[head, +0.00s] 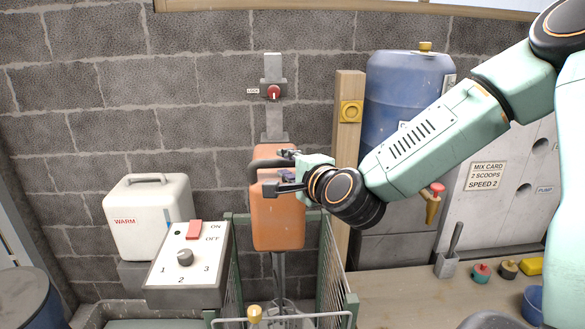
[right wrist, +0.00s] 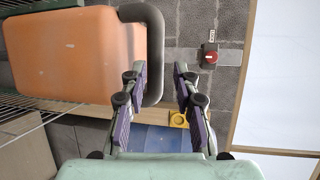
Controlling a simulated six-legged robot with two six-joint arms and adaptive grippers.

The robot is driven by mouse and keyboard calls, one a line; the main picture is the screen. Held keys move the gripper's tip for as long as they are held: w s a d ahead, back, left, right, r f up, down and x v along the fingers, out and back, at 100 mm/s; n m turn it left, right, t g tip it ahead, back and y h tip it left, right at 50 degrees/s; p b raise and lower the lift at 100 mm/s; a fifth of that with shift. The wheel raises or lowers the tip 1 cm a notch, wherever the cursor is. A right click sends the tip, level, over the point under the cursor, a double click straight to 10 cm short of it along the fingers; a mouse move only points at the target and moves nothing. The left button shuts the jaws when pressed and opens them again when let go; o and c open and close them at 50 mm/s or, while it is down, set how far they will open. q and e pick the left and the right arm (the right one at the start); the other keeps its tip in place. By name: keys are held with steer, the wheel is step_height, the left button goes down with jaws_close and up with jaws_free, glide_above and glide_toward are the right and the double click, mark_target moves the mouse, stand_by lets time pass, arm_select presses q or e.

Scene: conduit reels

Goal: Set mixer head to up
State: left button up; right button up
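The mixer head (head: 278,222) is an orange box in front of a grey post (head: 273,123), with a shaft running down from it behind a guard. Its dark bar handle (head: 262,166) is on the upper front; it also shows in the right wrist view (right wrist: 155,50). My right gripper (head: 280,172) is open at the handle. In the right wrist view its fingers (right wrist: 158,100) are spread, with the handle's near end between or just ahead of them. Contact cannot be told. A red lock knob (head: 273,92) sits on the post above the head. My left gripper is out of view.
A control box (head: 185,270) with a red switch (head: 194,230) and dial (head: 185,258) stands at left, before a white warmer (head: 148,211). Green mesh guards (head: 333,270) flank the shaft. A wooden post (head: 346,160) and blue barrel (head: 405,95) stand close on the right.

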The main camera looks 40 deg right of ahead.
steer(key=shift+v, duration=1.45)
steer(key=shift+s, duration=0.1)
steer(key=s+a+f+n+g+y, duration=0.1)
steer(key=s+a+f+n+g, duration=0.25)
steer(key=f, duration=0.45)
steer(key=s+a+f+n+g+y, duration=0.1)
steer(key=s+a+f+n+g, duration=0.2)
steer(key=f, duration=0.5)
steer(key=s+a+f+n+g+y, duration=0.1)
steer(key=s+f+n, duration=0.25)
steer(key=f, duration=0.35)
steer(key=s+a+f+n+g, duration=0.4)
steer(key=s+f, duration=0.4)
steer(key=s, duration=0.4)
steer(key=s+a+f+n+g, duration=0.1)
steer(key=s+f+n+g, duration=0.45)
steer(key=s+f, duration=0.4)
step_height(320, 180, down, 14)
steer(key=s+t+b, duration=0.1)
steer(key=b, duration=1.4)
steer(key=shift+r+n+b, duration=0.2)
steer(key=shift+n+b, duration=0.15)
steer(key=shift+b, duration=0.05)
